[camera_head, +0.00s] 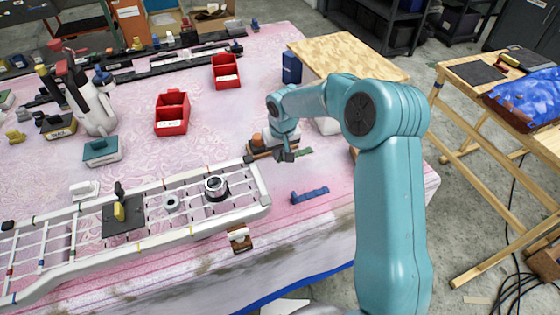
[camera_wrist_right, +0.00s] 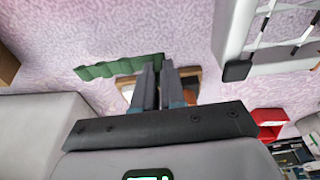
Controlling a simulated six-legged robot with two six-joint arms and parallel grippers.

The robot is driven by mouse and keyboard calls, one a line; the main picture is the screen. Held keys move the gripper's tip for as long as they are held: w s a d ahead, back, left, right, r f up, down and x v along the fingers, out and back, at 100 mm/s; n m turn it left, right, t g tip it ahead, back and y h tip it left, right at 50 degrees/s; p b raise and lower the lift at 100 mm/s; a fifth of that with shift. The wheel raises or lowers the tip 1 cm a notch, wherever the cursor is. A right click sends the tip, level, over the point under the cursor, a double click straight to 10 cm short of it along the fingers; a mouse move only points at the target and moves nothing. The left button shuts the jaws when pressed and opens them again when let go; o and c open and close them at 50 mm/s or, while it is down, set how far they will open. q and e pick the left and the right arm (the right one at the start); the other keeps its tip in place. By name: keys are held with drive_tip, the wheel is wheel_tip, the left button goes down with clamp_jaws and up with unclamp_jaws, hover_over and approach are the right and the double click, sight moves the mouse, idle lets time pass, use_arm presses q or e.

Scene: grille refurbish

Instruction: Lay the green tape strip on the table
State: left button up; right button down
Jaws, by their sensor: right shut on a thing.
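The green tape strip (camera_head: 304,152) shows just right of my right gripper (camera_head: 286,156) in the head view. In the right wrist view the strip (camera_wrist_right: 115,67) reaches left from the closed fingertips (camera_wrist_right: 155,66). My right gripper is shut on its end. The strip has a wavy edge and appears close above the pink-patterned table (camera_head: 330,172); I cannot tell whether it touches it. A blue strip (camera_head: 310,195) lies on the table nearer the front. My left gripper is not in view.
A small wooden holder (camera_head: 262,149) is close behind and beside the right gripper. The white grille (camera_head: 160,233) lies to the left, with a wooden block (camera_head: 240,239) at its front edge. Red bins (camera_head: 172,116) stand farther back. The table around the blue strip is clear.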

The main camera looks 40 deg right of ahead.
sight(279, 161)
wheel_tip(279, 161, down, 5)
drive_tip(key=shift+r, duration=0.1)
idle(0.3)
drive_tip(key=shift+f, duration=0.2)
drive_tip(key=c, duration=1.2)
unclamp_jaws()
drive_tip(key=shift+r, duration=0.1)
